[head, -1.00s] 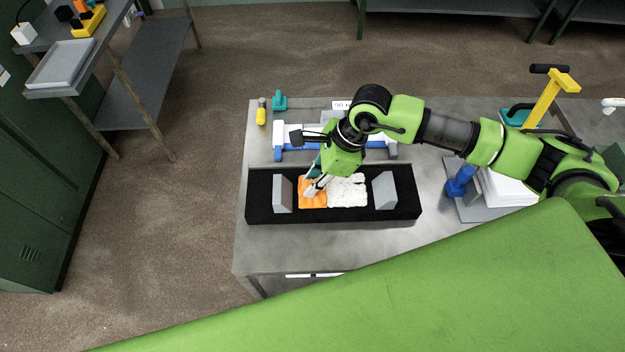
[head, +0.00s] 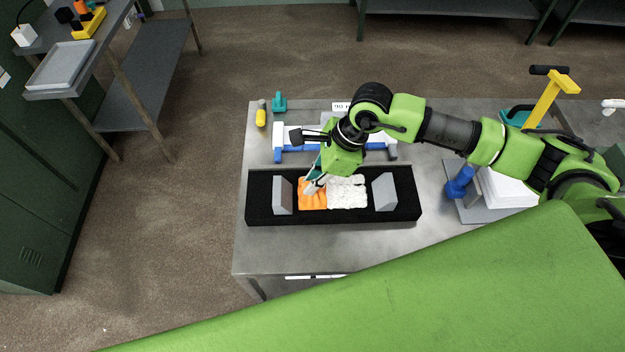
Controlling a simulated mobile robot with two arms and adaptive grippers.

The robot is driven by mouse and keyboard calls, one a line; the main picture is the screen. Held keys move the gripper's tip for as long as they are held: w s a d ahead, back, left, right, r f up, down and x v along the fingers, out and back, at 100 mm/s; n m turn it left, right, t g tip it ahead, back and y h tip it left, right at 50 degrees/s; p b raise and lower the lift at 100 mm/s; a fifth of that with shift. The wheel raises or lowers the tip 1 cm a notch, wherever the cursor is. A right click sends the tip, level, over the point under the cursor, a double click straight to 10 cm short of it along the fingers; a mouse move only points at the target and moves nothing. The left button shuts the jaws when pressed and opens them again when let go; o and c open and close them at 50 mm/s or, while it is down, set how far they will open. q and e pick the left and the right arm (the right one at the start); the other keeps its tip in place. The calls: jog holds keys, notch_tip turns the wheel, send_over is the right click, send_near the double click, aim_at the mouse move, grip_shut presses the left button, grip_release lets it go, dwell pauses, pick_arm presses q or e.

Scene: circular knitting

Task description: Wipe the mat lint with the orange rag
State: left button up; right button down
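My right gripper (head: 311,191) points down at the rag's upper part. Its fingertips are at or just above the rag; I cannot tell whether they grip it. Two grey blocks, one at the left (head: 282,195) and one at the right (head: 384,191), stand on the mat on either side of the cloths. My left gripper is not in view.
A blue and white fixture (head: 279,146) stands behind the mat. A yellow bottle (head: 261,115) and a teal item (head: 279,102) are at the back left. A blue object (head: 460,183) and white stack (head: 508,188) are at the right. The table front is clear.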

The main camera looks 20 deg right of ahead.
aim_at(327, 192)
jog(key=shift+s+d+f, duration=0.1)
jog(key=shift+d, duration=0.35)
jog(key=shift+s+d+f+b, duration=0.1)
jog(key=shift+s+d+b, duration=0.15)
jog(key=shift+d, duration=0.4)
jog(key=shift+s+d+r+b, duration=0.1)
jog(key=shift+s+d+b, duration=0.15)
jog(key=shift+d, duration=0.45)
jog(key=shift+s+d+f+b, duration=0.1)
jog(key=shift+s+d+b, duration=0.15)
jog(key=shift+d, duration=0.4)
jog(key=shift+w+a, duration=0.1)
jog(key=shift+a, duration=0.1)
jog(key=shift+d, duration=0.3)
jog(key=shift+a, duration=0.15)
jog(key=shift+d+f, duration=0.1)
jog(key=shift+d, duration=0.1)
jog(key=shift+a+b, duration=0.15)
jog(key=shift+b, duration=0.2)
